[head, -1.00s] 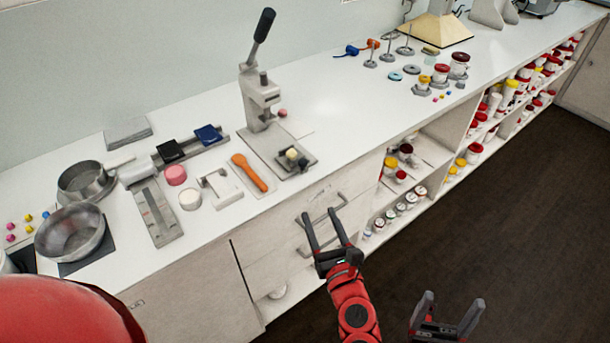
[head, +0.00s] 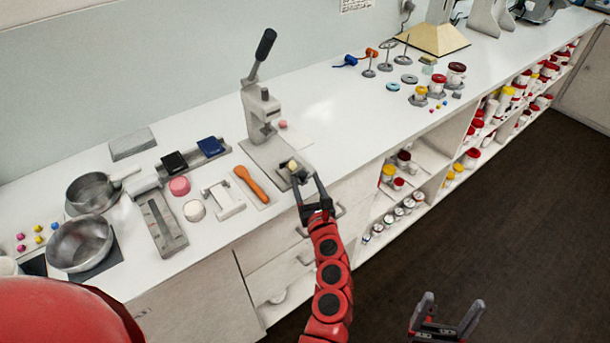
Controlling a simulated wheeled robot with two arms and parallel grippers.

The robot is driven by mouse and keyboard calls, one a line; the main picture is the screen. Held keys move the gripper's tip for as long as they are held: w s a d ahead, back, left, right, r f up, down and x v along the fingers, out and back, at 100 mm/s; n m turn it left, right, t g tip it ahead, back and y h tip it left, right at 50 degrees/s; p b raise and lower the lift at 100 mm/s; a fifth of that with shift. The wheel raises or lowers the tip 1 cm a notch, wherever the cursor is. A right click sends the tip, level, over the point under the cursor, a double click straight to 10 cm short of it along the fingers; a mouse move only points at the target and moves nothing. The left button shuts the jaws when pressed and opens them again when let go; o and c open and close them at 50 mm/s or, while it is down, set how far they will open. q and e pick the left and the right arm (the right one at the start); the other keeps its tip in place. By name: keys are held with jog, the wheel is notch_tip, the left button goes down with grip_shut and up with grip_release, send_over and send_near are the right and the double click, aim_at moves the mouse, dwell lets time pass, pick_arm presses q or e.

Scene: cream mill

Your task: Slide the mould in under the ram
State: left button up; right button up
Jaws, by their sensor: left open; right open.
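The hand press with its long black-gripped lever and ram (head: 262,108) stands on the white counter. Its flat grey base plate (head: 262,153) reaches toward the counter's front edge. The small mould (head: 291,165), with a pale cream top, sits on the front part of the base plate, forward of the ram and not under it. My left gripper (head: 309,190) is open at the front edge, its fingers pointing at the mould; one finger overlaps the mould's near side, and I cannot tell if they touch. My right gripper (head: 446,312) is open and empty over the dark floor.
An orange spatula (head: 250,184) lies left of the press, with a white bracket (head: 223,199) beside it. Metal pans (head: 82,243) stand at the far left. Jars and stands are at the back right. The counter right of the press is largely clear.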

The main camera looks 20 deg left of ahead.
pick_arm(q)
jog(key=shift+w+a, duration=0.4)
jog(key=shift+w, duration=0.2)
grip_shut()
dwell(1.1)
